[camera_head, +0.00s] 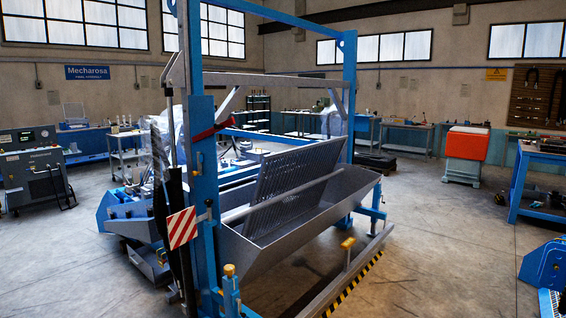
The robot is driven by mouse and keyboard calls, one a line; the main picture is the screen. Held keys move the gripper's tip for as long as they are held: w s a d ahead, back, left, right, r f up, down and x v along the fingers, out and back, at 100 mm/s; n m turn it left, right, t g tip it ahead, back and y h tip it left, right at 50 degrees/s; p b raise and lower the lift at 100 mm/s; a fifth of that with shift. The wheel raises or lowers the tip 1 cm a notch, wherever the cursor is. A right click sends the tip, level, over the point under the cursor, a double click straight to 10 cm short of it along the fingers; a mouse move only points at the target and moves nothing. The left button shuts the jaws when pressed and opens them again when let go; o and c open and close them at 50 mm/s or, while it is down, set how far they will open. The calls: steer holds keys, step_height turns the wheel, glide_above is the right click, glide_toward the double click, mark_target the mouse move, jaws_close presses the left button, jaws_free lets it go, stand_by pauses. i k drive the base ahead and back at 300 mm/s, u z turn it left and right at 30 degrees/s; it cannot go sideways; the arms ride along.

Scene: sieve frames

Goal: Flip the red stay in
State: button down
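A short red bar (207,132), which looks like the red stay, sits at the upper part of the near blue post (204,165) of the sieve frame. It sticks out to the right of the post and slopes slightly upward. It is small here, and I cannot tell how it is hinged or latched. The slatted grey sieve panel (297,180) stands tilted in the grey metal trough (270,246), with a round grey bar running across in front of it. My gripper is not in view.
A red-and-white striped plate (182,228) is on the near post's left side. A rail with yellow-black edging (345,284) runs along the front. Open concrete floor (440,250) lies to the right. An orange box (466,145) and a blue workbench (540,170) stand farther back.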

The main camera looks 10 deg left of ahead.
mark_target(218, 127)
steer(key=i, duration=0.7)
steer(key=u, duration=1.3)
steer(key=i, duration=1.65)
